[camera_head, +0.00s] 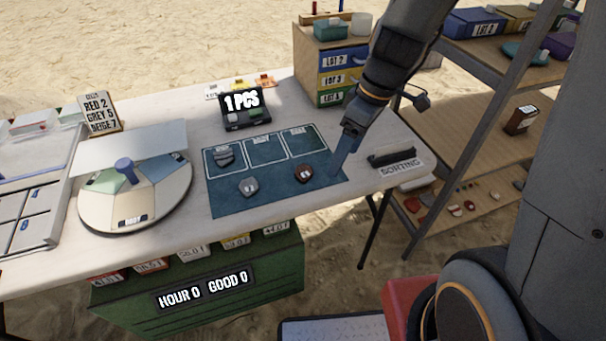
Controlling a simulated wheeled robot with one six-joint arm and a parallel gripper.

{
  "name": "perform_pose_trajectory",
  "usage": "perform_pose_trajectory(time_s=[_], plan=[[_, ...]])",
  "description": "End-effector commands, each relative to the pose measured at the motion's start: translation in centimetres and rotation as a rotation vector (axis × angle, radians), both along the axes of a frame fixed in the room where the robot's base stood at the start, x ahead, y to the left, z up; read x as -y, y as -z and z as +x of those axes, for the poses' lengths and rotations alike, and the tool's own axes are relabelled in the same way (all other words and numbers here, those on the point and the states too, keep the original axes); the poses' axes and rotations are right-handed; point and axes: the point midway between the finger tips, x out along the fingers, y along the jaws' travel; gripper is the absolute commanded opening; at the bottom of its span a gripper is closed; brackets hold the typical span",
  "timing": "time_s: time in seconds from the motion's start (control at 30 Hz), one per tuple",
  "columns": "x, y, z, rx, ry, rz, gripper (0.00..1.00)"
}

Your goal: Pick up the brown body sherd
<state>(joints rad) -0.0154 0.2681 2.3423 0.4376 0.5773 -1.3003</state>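The brown sherd (305,173) lies on the lower right part of the blue mat (277,197), with a small pale mark on it. A grey sherd (248,187) with a similar mark lies to its left on the mat. Another grey sherd (224,155) lies in the mat's left outlined square. My gripper (337,173) points down over the mat's right edge, to the right of the brown sherd and apart from it in the picture. I see the fingers edge-on, so their opening does not show.
A round sectored disc (135,205) with a blue knob stands left of the mat. A small "1 PCS" display (242,107) stands behind it. A dark holder (391,156) and the "SORTING" label (400,169) lie at right. A drawer cabinet (330,75) stands at the back.

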Motion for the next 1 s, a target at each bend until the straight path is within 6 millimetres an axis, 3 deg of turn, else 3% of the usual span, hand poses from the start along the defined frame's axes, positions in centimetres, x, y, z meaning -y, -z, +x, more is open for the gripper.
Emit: perform_pose_trajectory(time_s=[0.2,0.4,0.57,1.0], plan=[[-2.6,2.2,3.7,0.101,-0.342,0.097,0.72],[-3.9,3.0,5.6,0.178,-0.526,0.143,0.72],[-4.4,3.6,6.0,0.199,-0.574,0.154,0.72],[-6.5,7.3,6.2,0.196,-0.575,0.155,0.72]])
